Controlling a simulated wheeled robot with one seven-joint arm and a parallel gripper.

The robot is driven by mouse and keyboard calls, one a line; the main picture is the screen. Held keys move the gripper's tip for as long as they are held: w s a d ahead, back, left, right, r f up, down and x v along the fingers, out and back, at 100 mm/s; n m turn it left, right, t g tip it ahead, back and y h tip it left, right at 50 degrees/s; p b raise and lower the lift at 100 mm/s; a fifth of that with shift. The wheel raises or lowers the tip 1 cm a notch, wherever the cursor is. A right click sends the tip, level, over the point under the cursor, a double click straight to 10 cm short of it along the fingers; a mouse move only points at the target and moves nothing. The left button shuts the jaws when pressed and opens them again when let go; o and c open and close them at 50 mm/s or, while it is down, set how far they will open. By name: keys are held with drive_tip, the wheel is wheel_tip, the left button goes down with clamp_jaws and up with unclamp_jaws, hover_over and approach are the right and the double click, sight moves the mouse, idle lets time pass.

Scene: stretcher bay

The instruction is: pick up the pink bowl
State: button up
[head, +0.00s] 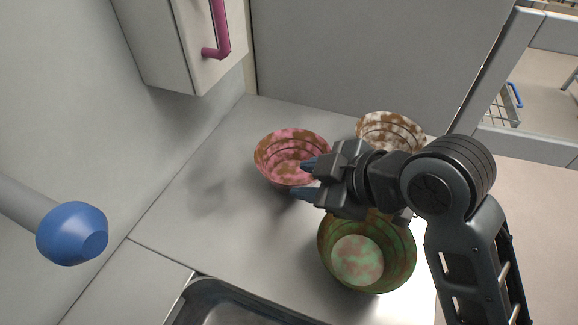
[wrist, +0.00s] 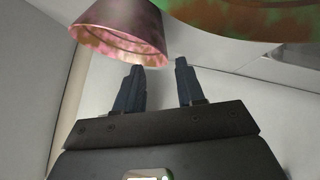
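The pink bowl (head: 280,150), mottled with brown, sits upright on the grey counter in the head view. My gripper (head: 303,179) is at its right side, the blue-grey fingertips overlapping the bowl's near right edge. In the wrist view the pink bowl (wrist: 122,35) shows at the upper left, just beyond the left finger. My gripper (wrist: 160,75) is open there, with nothing between its fingers. Whether a finger touches the bowl I cannot tell.
A green and brown bowl (head: 385,265) stands in front, below my gripper; it also shows in the wrist view (wrist: 250,18). A white and brown bowl (head: 388,130) stands behind my arm. A sink (head: 215,300) lies at the front. The counter left of the pink bowl is clear.

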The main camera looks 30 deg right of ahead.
sight(284, 185)
drive_tip(key=b+x, duration=0.1)
drive_tip(key=x, duration=0.1)
drive_tip(key=shift+w+f, duration=0.15)
drive_tip(key=shift+f, duration=0.1)
drive_tip(key=shift+a+x, duration=0.2)
drive_tip(key=shift+x, duration=2.25)
drive_tip(key=shift+f, duration=0.1)
clamp_jaws()
